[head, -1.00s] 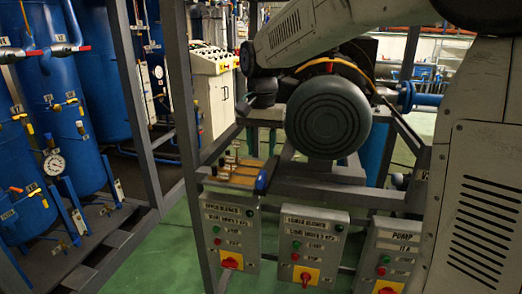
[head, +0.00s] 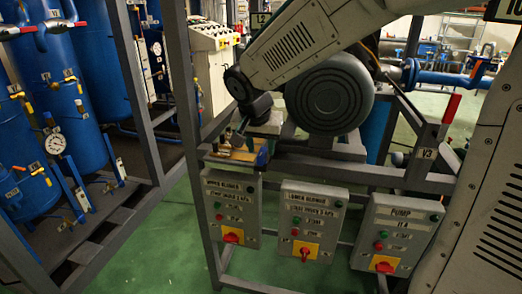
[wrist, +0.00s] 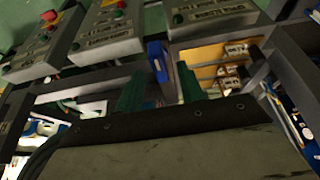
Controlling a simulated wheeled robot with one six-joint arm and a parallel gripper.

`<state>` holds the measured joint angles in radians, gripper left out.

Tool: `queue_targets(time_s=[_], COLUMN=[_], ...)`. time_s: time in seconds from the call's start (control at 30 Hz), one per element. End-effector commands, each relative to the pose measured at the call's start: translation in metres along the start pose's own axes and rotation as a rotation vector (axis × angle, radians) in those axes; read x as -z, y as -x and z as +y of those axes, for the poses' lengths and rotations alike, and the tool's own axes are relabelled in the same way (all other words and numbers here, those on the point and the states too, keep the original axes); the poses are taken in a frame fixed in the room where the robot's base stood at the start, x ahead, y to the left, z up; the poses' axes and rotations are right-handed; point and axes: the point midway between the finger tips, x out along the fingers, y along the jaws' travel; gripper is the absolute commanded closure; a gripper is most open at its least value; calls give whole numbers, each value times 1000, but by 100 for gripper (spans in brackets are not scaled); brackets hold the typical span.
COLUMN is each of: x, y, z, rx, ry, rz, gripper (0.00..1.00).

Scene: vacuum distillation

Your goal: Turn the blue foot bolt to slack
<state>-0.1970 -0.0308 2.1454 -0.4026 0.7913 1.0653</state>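A small blue piece (head: 262,157), which looks like the blue foot bolt, sits at the right end of a wooden board (head: 228,157) on the grey frame. It also shows in the wrist view (wrist: 157,60), where it appears between the two green fingers and beyond their tips. My gripper (head: 239,138) is just above the board, left of the blue piece in the head view. The fingers (wrist: 160,82) are apart with nothing seen held between them. I cannot tell whether a finger touches the board or the blue piece. The bolt's turned position is too small to read.
Three grey control boxes with red knobs hang below the frame: upper blower (head: 231,205), lower blower (head: 309,222) and pump (head: 391,235). A large round motor (head: 329,95) stands right of my gripper. Blue tanks (head: 35,110) stand at left. Green floor lies clear between.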

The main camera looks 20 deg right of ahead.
Motion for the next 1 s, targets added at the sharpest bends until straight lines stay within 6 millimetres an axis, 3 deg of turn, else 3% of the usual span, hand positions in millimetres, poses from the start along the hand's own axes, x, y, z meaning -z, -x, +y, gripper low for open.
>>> queue_targets(time_s=[0.2,0.47,0.63,1.0], x=[0,0,0,0], y=[-20,-21,-21,-21], z=[0,0,0,0], rx=[-1,0,0,18], ry=[-1,-1,0,42], rz=[-1,0,0,0], gripper=[62,62,100,100])
